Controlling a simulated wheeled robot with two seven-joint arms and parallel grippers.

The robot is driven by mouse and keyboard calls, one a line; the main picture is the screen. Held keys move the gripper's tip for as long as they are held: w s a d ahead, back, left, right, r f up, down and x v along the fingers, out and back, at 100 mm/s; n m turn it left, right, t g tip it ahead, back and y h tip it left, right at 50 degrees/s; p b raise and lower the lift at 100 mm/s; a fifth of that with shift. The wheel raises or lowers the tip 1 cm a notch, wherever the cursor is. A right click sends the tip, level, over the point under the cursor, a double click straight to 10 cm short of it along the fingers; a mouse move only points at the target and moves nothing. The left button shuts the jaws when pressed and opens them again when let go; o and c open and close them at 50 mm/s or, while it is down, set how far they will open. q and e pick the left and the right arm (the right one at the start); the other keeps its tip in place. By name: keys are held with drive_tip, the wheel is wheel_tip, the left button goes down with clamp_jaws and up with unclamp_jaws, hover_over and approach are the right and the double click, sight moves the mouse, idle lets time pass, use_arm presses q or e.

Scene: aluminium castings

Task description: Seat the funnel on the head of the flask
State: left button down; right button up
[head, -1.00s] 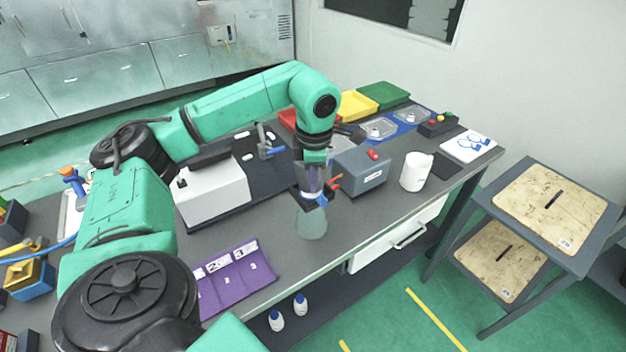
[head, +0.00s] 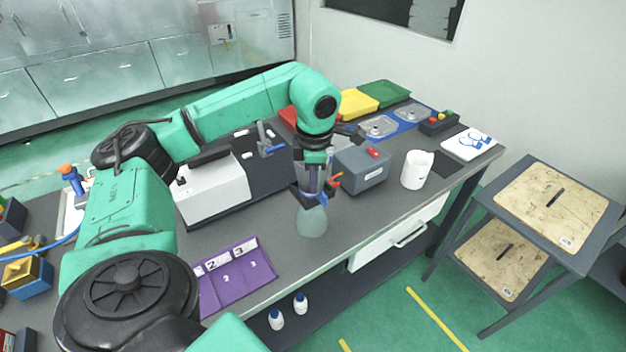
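The flask (head: 312,222) is a translucent pale-green vessel standing upright on the dark bench, near its front edge. My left gripper (head: 313,197) points down right above the flask, with its fingers around the flask's head. A funnel is not clearly visible; a bluish-grey translucent piece (head: 313,178) shows between the gripper's parts and may be it. The gripper hides the flask's head, so I cannot tell whether the fingers are closed on something or how the pieces touch. My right gripper is not in view.
A grey box with a red button (head: 362,168) stands close right of the gripper, and a white mug (head: 417,170) farther right. A white-and-black machine (head: 215,188) stands behind left. Bench is clear between mat and flask.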

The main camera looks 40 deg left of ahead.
use_arm(q)
drive_tip(key=shift+f+b, duration=0.3)
drive_tip(key=shift+f, duration=0.15)
drive_tip(key=c, duration=1)
unclamp_jaws()
drive_tip(key=r+p, duration=0.1)
drive_tip(key=r, duration=0.3)
drive_tip(key=d+r+p, duration=0.1)
drive_tip(key=r, duration=0.4)
drive_tip(key=s+r+p, duration=0.1)
drive_tip(key=r, duration=0.4)
drive_tip(key=shift+s+d+r+p, duration=0.1)
drive_tip(key=shift+d+r+p, duration=0.05)
drive_tip(key=shift+r+p, duration=0.15)
drive_tip(key=shift+f, duration=0.15)
